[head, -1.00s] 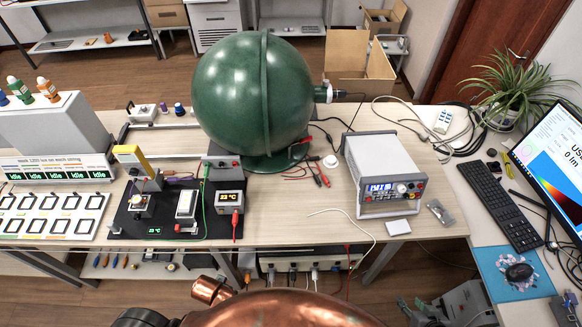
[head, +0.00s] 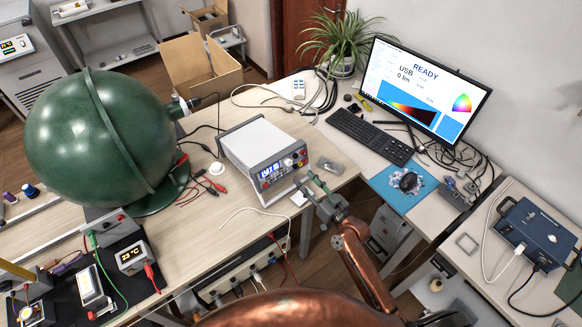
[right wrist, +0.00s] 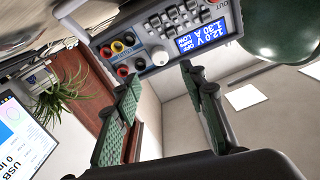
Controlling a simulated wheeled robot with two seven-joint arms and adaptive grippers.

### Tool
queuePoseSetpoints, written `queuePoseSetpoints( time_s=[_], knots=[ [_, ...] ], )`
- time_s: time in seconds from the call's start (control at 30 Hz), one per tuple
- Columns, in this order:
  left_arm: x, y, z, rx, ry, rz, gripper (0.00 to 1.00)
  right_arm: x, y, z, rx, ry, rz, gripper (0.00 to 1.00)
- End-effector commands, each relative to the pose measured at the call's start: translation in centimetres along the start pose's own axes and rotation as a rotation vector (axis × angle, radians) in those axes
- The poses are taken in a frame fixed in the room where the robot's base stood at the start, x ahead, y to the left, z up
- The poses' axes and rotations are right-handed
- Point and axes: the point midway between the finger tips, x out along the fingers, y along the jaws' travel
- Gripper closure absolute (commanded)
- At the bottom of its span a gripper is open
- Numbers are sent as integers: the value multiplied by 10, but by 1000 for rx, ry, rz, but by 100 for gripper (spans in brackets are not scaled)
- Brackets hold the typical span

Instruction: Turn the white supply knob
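The bench power supply (head: 262,152) is a grey box with a lit blue display, near the right end of the wooden bench. Its white knob (right wrist: 160,56) shows in the right wrist view, beside red, yellow and black sockets; it is small in the head view (head: 288,162). My right gripper (head: 306,180) is in front of the supply's panel. In the right wrist view its green-padded fingers (right wrist: 160,77) are open and apart. The knob appears between and beyond the fingertips, with no contact visible. My left gripper is not in view.
A large green sphere (head: 95,140) stands left of the supply, with cables and red clips between. A small grey item (head: 328,165) lies right of the supply.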

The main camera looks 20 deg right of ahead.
Motion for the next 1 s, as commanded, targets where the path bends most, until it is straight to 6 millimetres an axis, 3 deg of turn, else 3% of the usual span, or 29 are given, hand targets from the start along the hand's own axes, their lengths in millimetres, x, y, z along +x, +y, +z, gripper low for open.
queuePoseSetpoints(
  time_s=[0.5, 0.9, 1.0],
  knots=[
    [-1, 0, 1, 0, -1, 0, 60, 69, 0, -2, 2, 5, 0, 61],
    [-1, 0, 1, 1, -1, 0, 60, 77, 0, -1, 1, 3, 0, 61],
    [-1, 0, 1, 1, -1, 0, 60, 76, 0, -1, 1, 3, 0, 68]
  ],
)
